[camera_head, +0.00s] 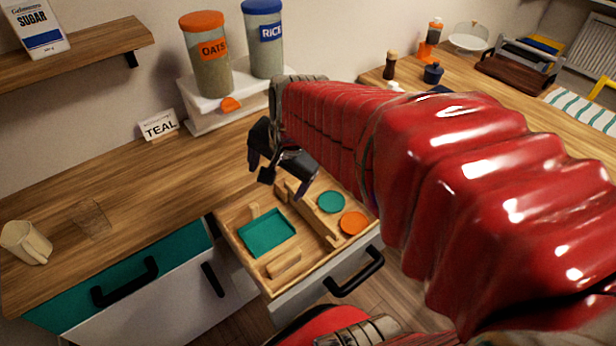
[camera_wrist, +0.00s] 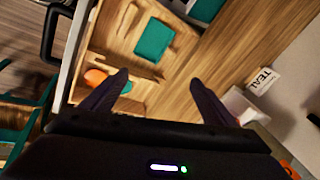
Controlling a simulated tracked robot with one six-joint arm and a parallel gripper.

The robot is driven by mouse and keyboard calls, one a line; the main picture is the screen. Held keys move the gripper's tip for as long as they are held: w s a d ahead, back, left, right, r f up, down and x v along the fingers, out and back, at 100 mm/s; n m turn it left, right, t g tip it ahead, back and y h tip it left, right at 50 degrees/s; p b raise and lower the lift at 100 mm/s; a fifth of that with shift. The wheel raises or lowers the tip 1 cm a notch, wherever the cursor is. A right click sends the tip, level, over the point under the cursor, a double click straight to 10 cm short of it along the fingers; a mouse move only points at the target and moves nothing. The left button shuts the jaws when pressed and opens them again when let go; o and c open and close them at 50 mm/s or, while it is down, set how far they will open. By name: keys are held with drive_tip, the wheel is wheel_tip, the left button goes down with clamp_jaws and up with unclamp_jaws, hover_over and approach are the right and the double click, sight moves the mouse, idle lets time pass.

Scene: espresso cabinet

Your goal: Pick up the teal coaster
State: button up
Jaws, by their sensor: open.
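The round teal coaster (camera_head: 331,202) lies flat in the open wooden drawer (camera_head: 283,288), in the compartment right of a wooden divider. An orange round coaster (camera_head: 353,223) lies beside it, nearer the drawer front. My gripper (camera_head: 276,178) is open and empty above the back of the drawer, apart from the teal coaster. In the wrist view my gripper (camera_wrist: 160,78) has its fingers spread. There the teal coaster (camera_wrist: 127,87) shows only as a sliver beside the left finger, and the orange coaster (camera_wrist: 95,77) is partly in view.
A teal rectangular tray (camera_head: 266,233) lies in the drawer's left compartment. A TEAL card (camera_head: 159,126) stands on the counter. A white riser (camera_head: 205,107) with jars (camera_head: 207,60) stands behind my gripper.

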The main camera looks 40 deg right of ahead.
drive_tip(key=w+d+f+m, duration=0.1)
drive_tip(key=d+f+m, duration=0.8)
drive_tip(key=d+m, duration=0.2)
drive_tip(key=w+d+f+m+g, duration=0.1)
drive_tip(key=w+d+f+m, duration=0.1)
drive_tip(key=d+f+m, duration=0.7)
drive_tip(key=d+m, duration=0.2)
drive_tip(key=d, duration=0.1)
drive_tip(key=shift+d+m, duration=0.25)
drive_tip(key=shift+m, duration=0.15)
drive_tip(key=shift+f, duration=0.2)
hover_over(332, 202)
drive_tip(key=s, duration=0.2)
wheel_tip(332, 202, down, 8)
drive_tip(key=shift+s+d, duration=0.1)
drive_tip(key=shift+f, duration=0.15)
drive_tip(key=shift+x, duration=2.5)
